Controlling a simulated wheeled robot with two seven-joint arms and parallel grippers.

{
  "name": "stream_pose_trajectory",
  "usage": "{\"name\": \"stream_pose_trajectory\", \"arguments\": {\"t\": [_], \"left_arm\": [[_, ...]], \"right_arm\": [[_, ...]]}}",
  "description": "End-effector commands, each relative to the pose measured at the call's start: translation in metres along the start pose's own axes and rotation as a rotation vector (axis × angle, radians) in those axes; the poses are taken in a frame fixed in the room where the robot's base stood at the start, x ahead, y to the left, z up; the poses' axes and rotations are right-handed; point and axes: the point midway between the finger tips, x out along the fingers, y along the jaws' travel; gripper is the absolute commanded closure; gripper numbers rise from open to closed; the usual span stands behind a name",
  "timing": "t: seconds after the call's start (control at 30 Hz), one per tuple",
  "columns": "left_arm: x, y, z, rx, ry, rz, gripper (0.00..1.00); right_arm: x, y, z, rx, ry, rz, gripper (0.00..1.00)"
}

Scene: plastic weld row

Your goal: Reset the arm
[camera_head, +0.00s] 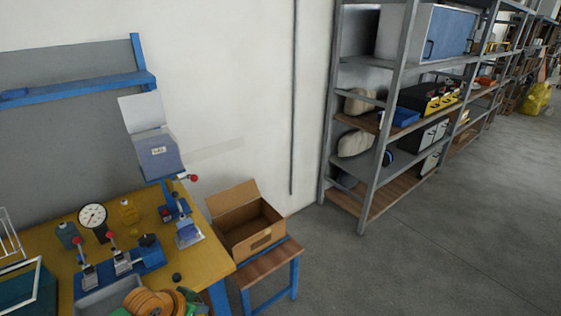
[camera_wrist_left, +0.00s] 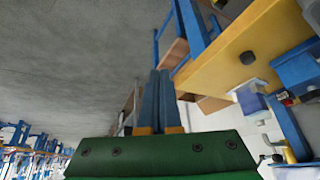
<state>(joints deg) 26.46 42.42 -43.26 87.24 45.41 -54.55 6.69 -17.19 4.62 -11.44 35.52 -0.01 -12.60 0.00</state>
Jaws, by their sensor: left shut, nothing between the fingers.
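My left gripper (camera_wrist_left: 160,78) shows in the left wrist view, with a green body and two narrow blue-grey fingers. The fingers lie side by side, shut, with nothing between them. Their tips are in the air, beside the edge of the yellow workbench (camera_wrist_left: 235,45) in that picture. In the head view, only green and orange-brown parts show at the bottom edge, over the front of the workbench (camera_head: 205,259); the fingers cannot be made out there. My right gripper is in neither view.
On the bench stand a dial gauge (camera_head: 92,215), blue clamp fixtures (camera_head: 150,252) and a grey tray (camera_head: 100,299). An open cardboard box (camera_head: 250,233) sits on a wooden stool (camera_head: 268,263) to the right. Metal shelves (camera_head: 372,195) line the wall. The floor (camera_head: 440,240) is clear at right.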

Motion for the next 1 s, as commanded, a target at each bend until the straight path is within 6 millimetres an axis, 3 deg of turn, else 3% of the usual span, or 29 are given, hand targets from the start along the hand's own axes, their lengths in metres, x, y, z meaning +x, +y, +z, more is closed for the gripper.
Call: {"name": "stream_pose_trajectory", "arguments": {"t": [0.37,0.57,0.67,0.77,0.9,1.0], "left_arm": [[0.052,-0.006,0.050,-0.085,0.000,-0.058,1.00],[0.086,-0.001,0.110,-0.135,-0.041,-0.101,1.00],[0.102,0.007,0.151,-0.156,-0.078,-0.120,1.00],[0.115,0.024,0.206,-0.173,-0.137,-0.134,1.00],[0.122,0.069,0.305,-0.183,-0.256,-0.129,1.00],[0.115,0.105,0.365,-0.182,-0.335,-0.107,1.00]], "right_arm": [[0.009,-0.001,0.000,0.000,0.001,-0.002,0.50],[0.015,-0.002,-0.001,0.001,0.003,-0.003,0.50],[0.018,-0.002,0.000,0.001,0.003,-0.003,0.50],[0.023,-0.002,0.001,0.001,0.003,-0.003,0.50],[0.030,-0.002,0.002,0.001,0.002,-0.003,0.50],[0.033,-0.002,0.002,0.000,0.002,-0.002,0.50]]}}
